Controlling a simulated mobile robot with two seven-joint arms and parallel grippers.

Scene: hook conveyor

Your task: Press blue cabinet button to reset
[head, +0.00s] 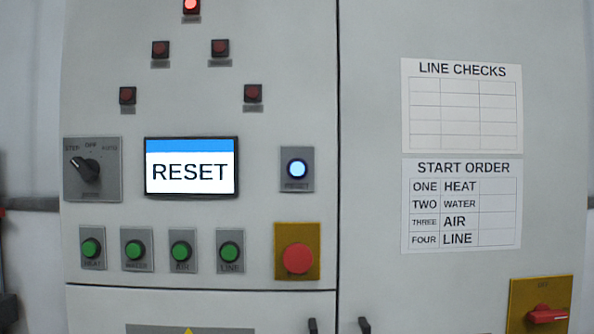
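The blue button (297,169) sits on a grey plate labelled RESET on the cabinet's (370,120) left door, right of the screen. It is round, with a bright pale-blue glowing centre and a dark ring. The screen (190,169) shows the word RESET in black on white under a blue band. Neither of my grippers is in the head view, and nothing covers the button.
Around it are a red mushroom button (298,258) on yellow, several green buttons (182,250), a rotary switch (86,169) and red lamps (191,6), the top one lit. A red handle (546,314) is at lower right. Two papers (462,205) hang on the right door.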

